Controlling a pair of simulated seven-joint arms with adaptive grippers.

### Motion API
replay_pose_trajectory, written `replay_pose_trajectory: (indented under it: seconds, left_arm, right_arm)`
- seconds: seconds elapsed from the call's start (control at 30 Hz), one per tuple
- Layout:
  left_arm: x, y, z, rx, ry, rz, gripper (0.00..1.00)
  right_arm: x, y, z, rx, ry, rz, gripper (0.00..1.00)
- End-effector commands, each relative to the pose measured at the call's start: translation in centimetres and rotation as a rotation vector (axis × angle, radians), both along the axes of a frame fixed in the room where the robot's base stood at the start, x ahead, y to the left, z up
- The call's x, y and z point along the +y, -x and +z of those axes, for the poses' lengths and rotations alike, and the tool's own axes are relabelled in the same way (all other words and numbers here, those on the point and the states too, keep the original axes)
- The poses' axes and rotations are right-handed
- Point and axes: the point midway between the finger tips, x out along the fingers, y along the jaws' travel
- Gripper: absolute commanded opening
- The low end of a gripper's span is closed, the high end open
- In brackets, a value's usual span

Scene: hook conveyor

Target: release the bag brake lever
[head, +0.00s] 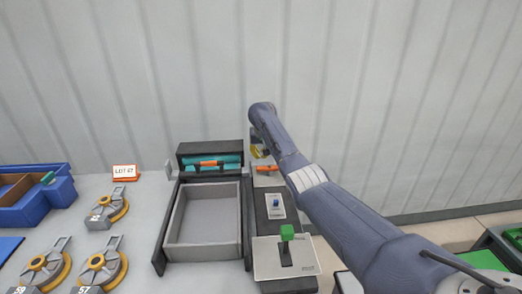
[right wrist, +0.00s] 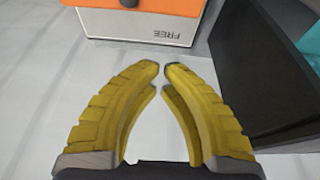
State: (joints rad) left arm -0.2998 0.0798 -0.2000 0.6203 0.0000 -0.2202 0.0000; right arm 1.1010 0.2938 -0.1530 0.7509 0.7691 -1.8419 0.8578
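A lever with a green grip (head: 288,232) stands up from a grey plate at the front right in the head view. Behind it lies an orange part (head: 266,168) on the same dark unit. In the right wrist view, an orange part (right wrist: 140,6) sits over a light plate marked FREE (right wrist: 150,28), beyond the fingertips. I cannot tell which of these is the bag brake lever. My right gripper (right wrist: 161,68) is empty, its yellow fingertips almost together and apart from the plate. In the head view it (head: 256,152) is partly hidden by my arm. My left gripper is out of view.
A grey open tray (head: 203,218) stands left of the lever unit. A blue switch (head: 275,203) lies between the orange part and the green lever. Yellow hooks (head: 104,269) and a blue bin (head: 58,190) are at the left. A dark wall (right wrist: 265,90) stands close right in the wrist view.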

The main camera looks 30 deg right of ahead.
Motion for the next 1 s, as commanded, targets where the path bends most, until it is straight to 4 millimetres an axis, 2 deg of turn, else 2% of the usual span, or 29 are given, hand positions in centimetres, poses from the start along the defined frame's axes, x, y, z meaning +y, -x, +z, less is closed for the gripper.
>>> replay_pose_trajectory:
  seconds: [0.1, 1.0]
  left_arm:
    - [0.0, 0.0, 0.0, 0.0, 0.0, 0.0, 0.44]
    - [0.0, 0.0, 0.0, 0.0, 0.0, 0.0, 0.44]
  right_arm:
    - [-0.2, -0.2, -0.9, 0.002, 0.002, -0.001, 0.0]
    - [1.3, 3.4, -0.9, 0.0, 0.001, -0.001, 0.0]
